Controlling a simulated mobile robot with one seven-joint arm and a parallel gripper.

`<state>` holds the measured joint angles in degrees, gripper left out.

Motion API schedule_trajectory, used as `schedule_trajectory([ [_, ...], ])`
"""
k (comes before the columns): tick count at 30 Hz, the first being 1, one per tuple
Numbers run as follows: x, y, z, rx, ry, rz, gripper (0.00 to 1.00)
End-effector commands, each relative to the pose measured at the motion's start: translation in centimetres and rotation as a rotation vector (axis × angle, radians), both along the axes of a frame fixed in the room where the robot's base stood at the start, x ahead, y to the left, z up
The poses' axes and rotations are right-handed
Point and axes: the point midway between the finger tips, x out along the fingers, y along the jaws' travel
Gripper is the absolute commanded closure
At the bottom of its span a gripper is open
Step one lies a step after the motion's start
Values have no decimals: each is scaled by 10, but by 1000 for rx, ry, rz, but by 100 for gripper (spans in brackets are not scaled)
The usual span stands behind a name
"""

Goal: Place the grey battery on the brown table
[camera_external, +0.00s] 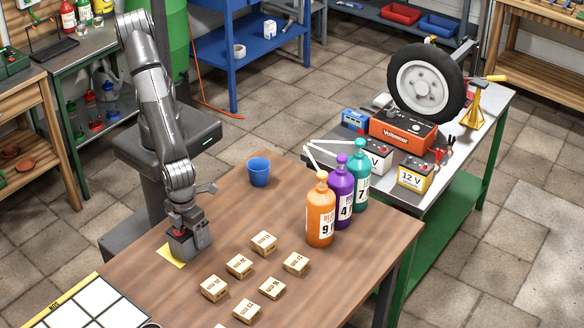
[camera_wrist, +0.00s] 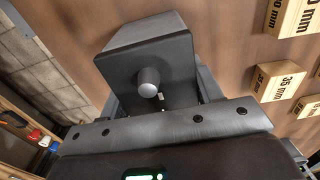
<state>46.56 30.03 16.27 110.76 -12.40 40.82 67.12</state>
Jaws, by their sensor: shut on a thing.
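The grey battery (camera_external: 186,246) is a dark grey box at the left part of the brown table (camera_external: 130,277). It is upright, at a yellow square (camera_external: 165,254) on the tabletop; I cannot tell whether it rests fully on it. My gripper (camera_external: 189,224) reaches down from above and is shut on the battery's top. In the wrist view the battery (camera_wrist: 135,40) fills the upper middle, with a round grey terminal facing the camera. The fingertips' contact is partly hidden there.
Several small wooden blocks (camera_external: 239,266) lie right of the battery. A blue cup (camera_external: 259,172) stands behind them. Orange (camera_external: 320,215), purple (camera_external: 341,192) and teal (camera_external: 358,180) bottles stand at the right edge. A white-tiled board (camera_external: 92,306) lies at the front left.

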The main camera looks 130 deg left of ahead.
Motion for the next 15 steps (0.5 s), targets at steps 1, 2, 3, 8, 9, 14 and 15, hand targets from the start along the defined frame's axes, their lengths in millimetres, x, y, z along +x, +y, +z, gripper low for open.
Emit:
schedule_trajectory([
  [1,1,0,1,-1,-2,0,99],
  [2,1,0,0,-1,-2,0,99],
  [3,1,0,-1,-1,-1,1,99],
  [8,0,0,-3,1,1,0,31],
  [9,0,0,-3,1,0,0,28],
  [14,0,0,-3,1,0,0,19],
  [15,0,0,-3,1,0,0,19],
])
